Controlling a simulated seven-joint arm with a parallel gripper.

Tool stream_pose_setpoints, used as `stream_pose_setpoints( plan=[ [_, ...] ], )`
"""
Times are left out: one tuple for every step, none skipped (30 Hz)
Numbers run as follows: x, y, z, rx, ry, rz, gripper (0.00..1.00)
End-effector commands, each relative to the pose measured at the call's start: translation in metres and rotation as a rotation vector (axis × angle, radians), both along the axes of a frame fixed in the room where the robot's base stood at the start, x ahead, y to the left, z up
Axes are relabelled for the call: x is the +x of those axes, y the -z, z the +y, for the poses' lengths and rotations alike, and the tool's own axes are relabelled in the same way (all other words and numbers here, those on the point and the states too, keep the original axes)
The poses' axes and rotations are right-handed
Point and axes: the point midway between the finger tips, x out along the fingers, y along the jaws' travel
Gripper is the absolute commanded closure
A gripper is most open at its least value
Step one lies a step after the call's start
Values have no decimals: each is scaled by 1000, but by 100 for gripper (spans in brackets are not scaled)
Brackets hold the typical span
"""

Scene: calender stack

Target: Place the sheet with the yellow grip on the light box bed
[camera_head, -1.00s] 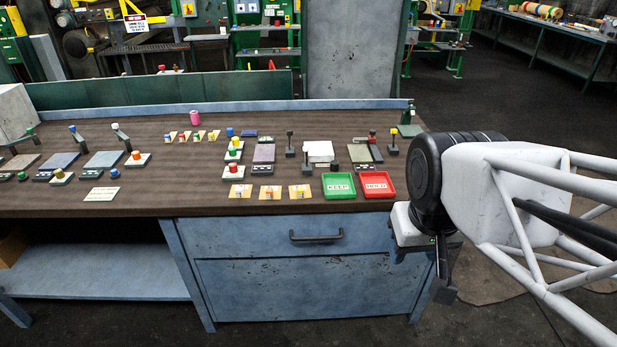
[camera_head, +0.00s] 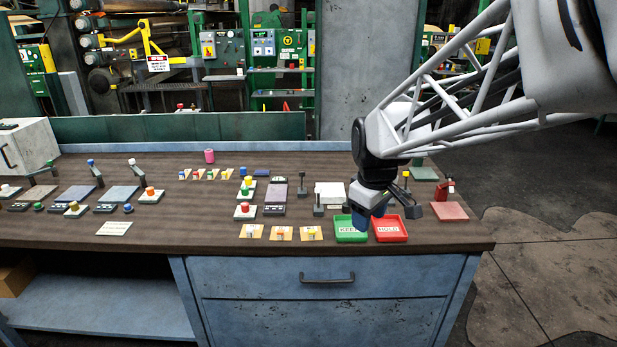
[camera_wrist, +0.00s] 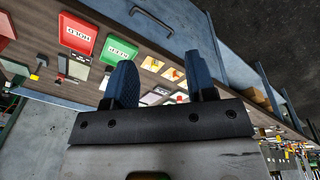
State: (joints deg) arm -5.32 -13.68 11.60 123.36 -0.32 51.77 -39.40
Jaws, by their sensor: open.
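Three small tan sheets with little grips lie at the front of the bench: a left sheet (camera_head: 247,236), a middle sheet (camera_head: 276,237) and a right sheet (camera_head: 306,237). Several smaller ones stand in a row (camera_head: 205,174) farther back. The grips are too small to tell for certain which is yellow. A white flat plate (camera_head: 329,190), seemingly the light box bed, lies behind the green tray and is bare where visible. My gripper (camera_head: 368,217) is open and empty over the trays, right of the front sheets. Its blue fingers (camera_wrist: 161,82) are spread in the wrist view.
A green KEEP tray (camera_head: 346,237) and a red HOLD tray (camera_head: 402,237) sit at the front edge. Upright levers (camera_head: 318,200) and button blocks (camera_head: 245,210) crowd the middle. A pink cylinder (camera_head: 209,156) stands at the back.

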Motion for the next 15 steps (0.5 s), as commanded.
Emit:
stream_pose_setpoints(
  plan=[
    [14, 6, 5, -4, -39, 9, 49],
    [21, 9, 7, -7, -64, 13, 49],
    [31, 12, 11, -10, -97, 16, 49],
    [38, 15, 14, -13, -120, 20, 49],
    [45, 18, 16, -15, -145, 23, 49],
    [55, 22, 20, -19, -177, 27, 49],
    [62, 25, 22, -21, -202, 30, 49],
    [69, 29, 25, -23, -225, 34, 49],
    [78, 34, 29, -26, -258, 39, 49],
    [85, 37, 32, -27, -284, 42, 49],
    [92, 41, 35, -30, -308, 45, 49],
    [101, 46, 39, -33, -341, 49, 49],
    [109, 50, 42, -34, -365, 51, 49],
    [115, 55, 45, -36, -390, 55, 49],
    [124, 61, 49, -39, -423, 59, 49]
  ],
)
